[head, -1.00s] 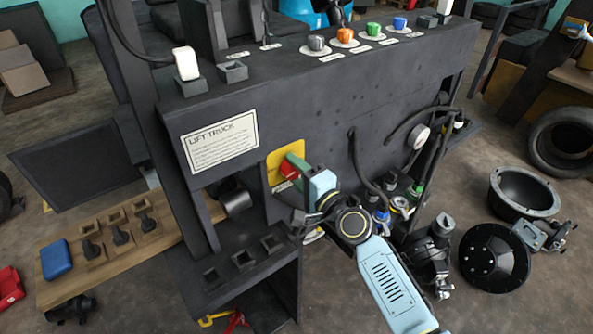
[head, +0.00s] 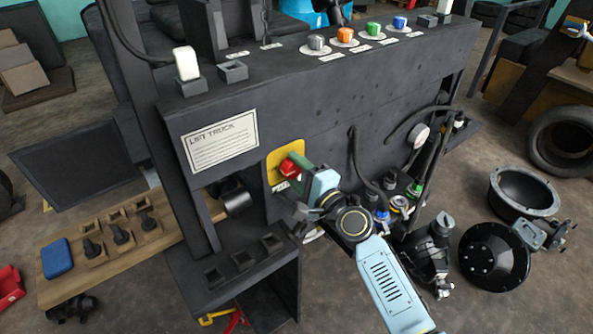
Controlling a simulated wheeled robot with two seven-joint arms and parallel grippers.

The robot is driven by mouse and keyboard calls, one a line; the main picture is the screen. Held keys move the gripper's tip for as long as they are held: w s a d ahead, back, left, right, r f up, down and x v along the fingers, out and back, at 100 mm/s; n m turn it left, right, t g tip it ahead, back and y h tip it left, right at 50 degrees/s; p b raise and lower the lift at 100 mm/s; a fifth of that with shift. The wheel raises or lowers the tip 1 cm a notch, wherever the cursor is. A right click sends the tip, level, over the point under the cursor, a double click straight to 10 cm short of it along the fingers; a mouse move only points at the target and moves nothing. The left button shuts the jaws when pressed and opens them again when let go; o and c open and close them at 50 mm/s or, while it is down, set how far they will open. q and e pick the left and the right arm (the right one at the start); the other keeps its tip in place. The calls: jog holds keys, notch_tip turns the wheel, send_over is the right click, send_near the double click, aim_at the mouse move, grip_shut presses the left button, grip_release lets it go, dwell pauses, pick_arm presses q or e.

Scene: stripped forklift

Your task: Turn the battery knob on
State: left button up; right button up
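The battery knob (head: 289,168) is red and sits on a yellow plate (head: 273,165) on the front of the dark forklift panel. My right gripper (head: 299,168) is at the knob, reaching in from the lower right. A greenish finger lies against or just beside the knob's right side. The other finger is hidden, so I cannot tell whether the grip is closed on the knob. A small label below the knob is partly covered by the gripper. My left gripper is not in view.
A "lift truck" sign (head: 220,142) is left of the knob. Coloured knobs, including an orange one (head: 345,35), line the panel top. Black hoses (head: 357,165) hang right of my gripper. A socketed ledge (head: 242,258) juts out below. Loose parts lie on the floor at right.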

jog(key=o, duration=0.4)
jog(key=v, duration=1.3)
jog(key=shift+s+d, duration=0.15)
jog(key=shift+s, duration=0.05)
